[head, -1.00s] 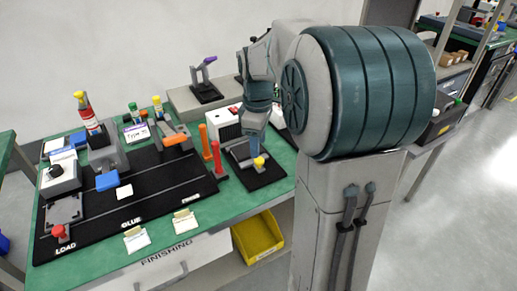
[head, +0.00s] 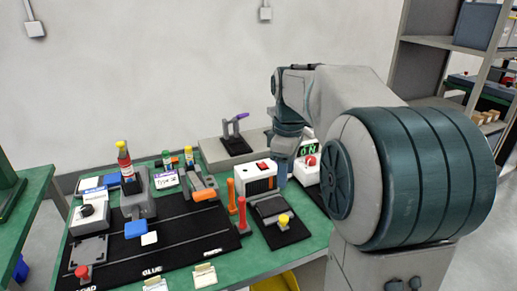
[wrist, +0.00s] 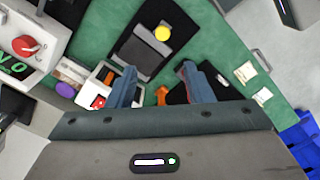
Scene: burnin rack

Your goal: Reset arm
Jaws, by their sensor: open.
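My gripper (wrist: 160,88) shows in the wrist view with its two fingers spread apart and nothing between them. It hangs above the green bench (wrist: 205,20). In the wrist view a black fixture with a yellow knob (wrist: 162,34) lies beyond the fingers. It also shows in the head view (head: 284,219), just left of my arm.
A white box with a red switch (head: 262,168) and a unit with a green display (head: 308,148) stand close to my arm. A purple-handled clamp (head: 236,125) stands behind. Blue bins (wrist: 300,140) show at lower right in the wrist view.

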